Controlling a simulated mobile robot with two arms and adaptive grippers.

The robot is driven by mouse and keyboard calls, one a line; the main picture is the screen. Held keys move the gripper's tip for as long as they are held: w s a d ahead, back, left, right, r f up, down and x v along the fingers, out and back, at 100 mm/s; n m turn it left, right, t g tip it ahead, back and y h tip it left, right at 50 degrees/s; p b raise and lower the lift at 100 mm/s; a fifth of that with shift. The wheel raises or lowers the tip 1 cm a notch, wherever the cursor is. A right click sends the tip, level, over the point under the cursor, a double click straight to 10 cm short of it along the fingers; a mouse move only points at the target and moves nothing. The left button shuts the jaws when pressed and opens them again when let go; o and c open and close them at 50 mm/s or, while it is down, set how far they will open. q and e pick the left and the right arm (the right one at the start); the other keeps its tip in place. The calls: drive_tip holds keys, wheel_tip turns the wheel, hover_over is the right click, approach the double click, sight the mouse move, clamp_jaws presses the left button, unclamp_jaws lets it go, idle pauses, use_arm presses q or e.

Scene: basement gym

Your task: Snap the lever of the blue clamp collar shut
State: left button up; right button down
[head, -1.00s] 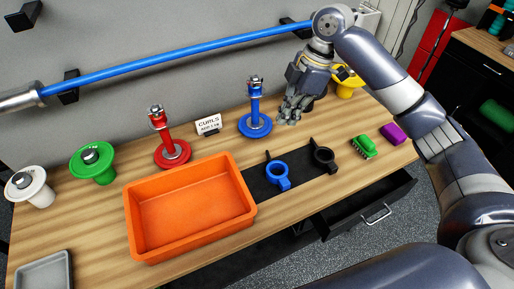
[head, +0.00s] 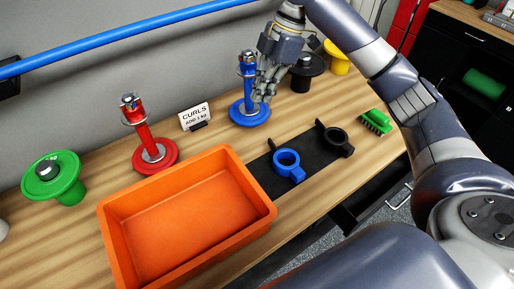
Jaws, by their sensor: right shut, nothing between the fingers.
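The blue clamp collar (head: 297,175) lies on a black mat (head: 262,180) to the right of the orange bin. Its thin dark lever (head: 272,146) sticks up and away from the ring on the far side. My right gripper (head: 262,97) is shut and empty. It hangs beyond the collar, at the right side of the blue post stand, and overlaps it in the picture; I cannot tell whether they touch. It is clear of the collar. My left gripper is not in view.
A black collar (head: 345,150) with its lever up sits right of the blue one. The orange bin (head: 190,169), red stand (head: 155,153), blue stand (head: 250,113), sign (head: 195,115) and green brush (head: 376,122) are around. Bare wood lies between the blue stand and the mat.

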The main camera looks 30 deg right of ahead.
drive_tip(key=b, duration=0.5)
hover_over(273, 147)
drive_tip(key=w+a, duration=0.3)
wheel_tip(273, 147, down, 8)
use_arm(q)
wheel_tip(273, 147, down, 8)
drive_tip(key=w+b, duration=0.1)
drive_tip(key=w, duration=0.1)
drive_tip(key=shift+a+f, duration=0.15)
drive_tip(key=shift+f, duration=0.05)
use_arm(e)
drive_tip(key=shift+s+d+f, duration=0.15)
drive_tip(key=shift+d+f, duration=0.1)
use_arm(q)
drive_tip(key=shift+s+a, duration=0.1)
use_arm(e)
drive_tip(key=x, duration=1)
drive_tip(key=shift+s+a+f, duration=0.1)
drive_tip(key=d+p, duration=0.1)
drive_tip(key=d, duration=0.2)
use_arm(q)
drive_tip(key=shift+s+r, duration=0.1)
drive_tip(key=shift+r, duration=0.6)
use_arm(e)
drive_tip(key=shift+d, duration=0.55)
